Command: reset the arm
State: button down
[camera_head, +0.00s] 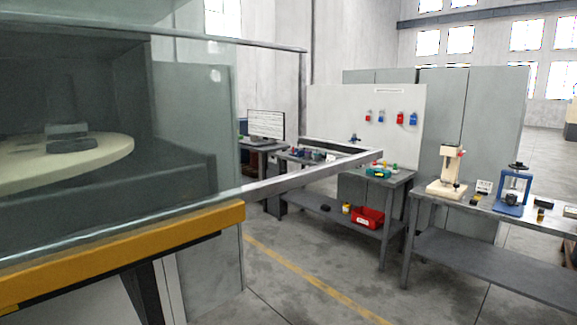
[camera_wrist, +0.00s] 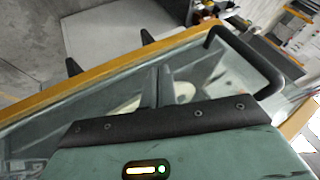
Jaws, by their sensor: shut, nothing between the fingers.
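My gripper (camera_wrist: 159,70) shows in the wrist view, its two grey fingers close together, shut and empty. It is over or beside a glass panel with an orange edge strip (camera_wrist: 100,80); I cannot tell how close the fingers are to it. My arm and gripper do not show in the head view.
In the head view, a glass-fronted cabinet (camera_head: 195,130) with an orange rail (camera_head: 120,255) fills the left; a round pale table (camera_head: 100,165) is inside. A black handle (camera_wrist: 262,68) is right of my fingers. Workbenches (camera_head: 430,205) stand right. Floor (camera_head: 330,290) between is clear.

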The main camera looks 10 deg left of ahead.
jog(key=w+d+f+m+t+h+b, duration=0.1)
jog(key=w+d+f, duration=0.35)
jog(key=f, duration=0.25)
jog(key=w+d+f+t+h+b, duration=0.1)
jog(key=w+d+f, duration=0.3)
jog(key=w+f, duration=0.25)
jog(key=w+d+f+m+h+b, duration=0.1)
jog(key=w+d+f+h, duration=0.1)
jog(key=d+f, duration=0.9)
jog(key=w+d+f+m+h+b, duration=0.1)
jog(key=w+d+f+h+b, duration=0.1)
jog(key=d+f, duration=1)
jog(key=d, duration=0.5)
jog(key=shift+w+d+f+m+g+h, duration=0.15)
jog(key=shift+w+d+m+g+h, duration=0.15)
jog(key=shift+d+m+h, duration=0.1)
